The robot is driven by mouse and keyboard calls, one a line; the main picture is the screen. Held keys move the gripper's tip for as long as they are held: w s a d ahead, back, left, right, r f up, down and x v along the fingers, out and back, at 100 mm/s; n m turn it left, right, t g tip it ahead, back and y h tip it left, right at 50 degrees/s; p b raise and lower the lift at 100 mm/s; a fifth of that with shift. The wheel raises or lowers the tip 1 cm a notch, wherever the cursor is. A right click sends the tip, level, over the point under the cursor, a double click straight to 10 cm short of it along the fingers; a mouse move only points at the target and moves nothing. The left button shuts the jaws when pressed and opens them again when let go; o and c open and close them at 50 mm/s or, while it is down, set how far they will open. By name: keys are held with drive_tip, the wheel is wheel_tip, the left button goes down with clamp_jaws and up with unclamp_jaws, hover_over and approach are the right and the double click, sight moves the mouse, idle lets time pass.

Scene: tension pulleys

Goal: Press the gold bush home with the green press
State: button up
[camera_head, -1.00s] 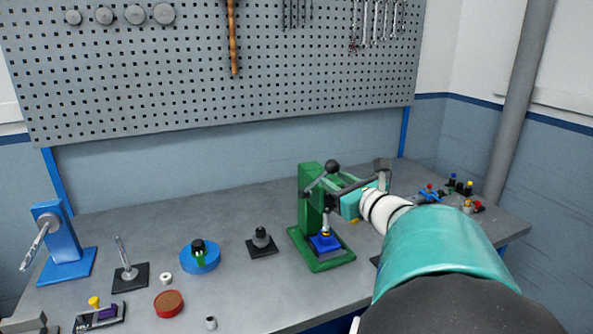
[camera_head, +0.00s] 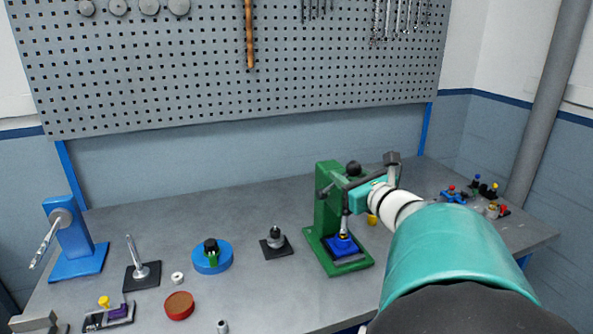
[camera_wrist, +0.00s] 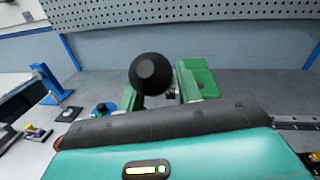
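The green press (camera_head: 328,210) stands on the bench just left of my arm. Its black ball knob (camera_head: 353,168) is near the top, and it also shows close up in the wrist view (camera_wrist: 152,73). A blue block (camera_head: 342,245) sits on the press base under the ram (camera_head: 346,226), whose lower end is at or very near the block's top. I cannot clearly make out the gold bush there. My gripper (camera_head: 358,190) is at the press's upper right, close to the lever. Its fingertips are not clear in either view, so its opening and any contact are unclear.
A yellow piece (camera_head: 372,220) is right of the press. A black-based stand (camera_head: 276,243), blue disc (camera_head: 212,258) and red dish (camera_head: 179,305) lie left. Small coloured parts (camera_head: 470,190) are at the far right. The pegboard (camera_head: 200,70) rises behind. Bare bench lies in front of the press.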

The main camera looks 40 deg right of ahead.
drive_tip(key=shift+w, duration=0.25)
drive_tip(key=shift+s, duration=0.15)
clamp_jaws()
drive_tip(key=shift+f, duration=0.1)
